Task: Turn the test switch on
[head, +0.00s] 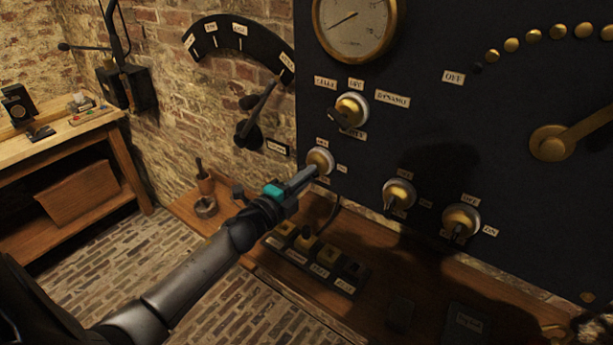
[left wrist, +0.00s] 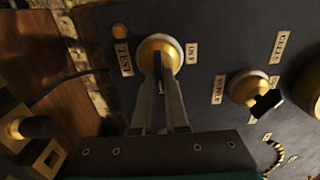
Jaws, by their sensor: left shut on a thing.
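The test switch (head: 320,161) is a round brass boss on a pale ring at the lower left of the dark panel. It also shows in the left wrist view (left wrist: 160,50), between small labels reading TEST and OFF. My left gripper (head: 311,172) reaches up to it from the lower left. In the left wrist view its two fingers (left wrist: 159,88) converge and are shut on the dark lever of the test switch, in front of the boss. The fingers partly hide the lever, so I cannot tell its exact position. My right gripper is not in view.
Other brass switches (head: 350,110), (head: 398,194) and (head: 462,222) stand near on the panel. Below is a wooden shelf (head: 390,255) with a row of labelled blocks (head: 318,257). A wall lever (head: 257,112) with a dark arc scale is at upper left.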

